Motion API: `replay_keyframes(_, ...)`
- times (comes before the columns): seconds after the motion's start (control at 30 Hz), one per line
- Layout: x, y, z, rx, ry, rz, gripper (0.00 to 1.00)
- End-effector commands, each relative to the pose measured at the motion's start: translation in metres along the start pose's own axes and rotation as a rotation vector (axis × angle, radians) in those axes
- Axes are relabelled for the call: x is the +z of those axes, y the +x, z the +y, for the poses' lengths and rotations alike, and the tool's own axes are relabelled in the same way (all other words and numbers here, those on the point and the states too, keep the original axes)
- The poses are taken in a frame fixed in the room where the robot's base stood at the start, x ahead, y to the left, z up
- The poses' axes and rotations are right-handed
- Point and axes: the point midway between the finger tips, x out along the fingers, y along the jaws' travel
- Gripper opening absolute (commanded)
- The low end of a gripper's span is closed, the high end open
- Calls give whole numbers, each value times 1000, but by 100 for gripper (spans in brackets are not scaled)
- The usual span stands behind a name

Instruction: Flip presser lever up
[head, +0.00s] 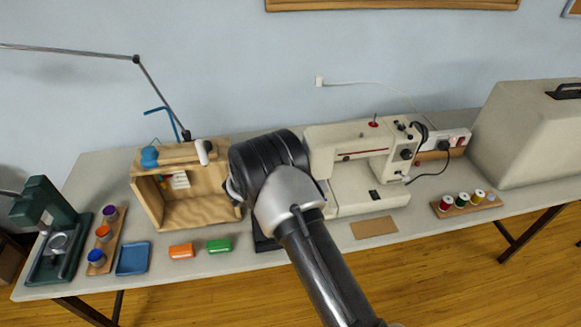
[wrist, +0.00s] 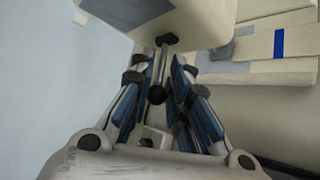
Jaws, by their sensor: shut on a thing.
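The cream sewing machine (head: 340,140) stands near the middle of the table, right of my arm in the head view. Its presser lever, a thin stem with a dark round knob (wrist: 157,94), shows in the wrist view under the machine's cream head (wrist: 212,22). My gripper (wrist: 161,72) is shut on the presser lever, with its blue-padded fingers on either side of the stem and knob. In the head view, my arm hides my gripper and the lever.
A wooden box (head: 150,203) stands left of my arm, with an orange block (head: 181,251) and a green block (head: 219,245) in front. A spool tray (head: 441,211) and a large cream case (head: 530,140) are at the right. A brown card (head: 374,228) lies before the machine.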

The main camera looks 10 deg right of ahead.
Motion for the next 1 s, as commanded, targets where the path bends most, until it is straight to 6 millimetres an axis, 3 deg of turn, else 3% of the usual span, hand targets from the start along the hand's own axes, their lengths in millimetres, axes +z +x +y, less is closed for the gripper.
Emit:
replay_keyframes(0.5,13,-4,17,-217,278,236,0)
replay_keyframes(1.0,18,-4,22,-294,367,317,0)
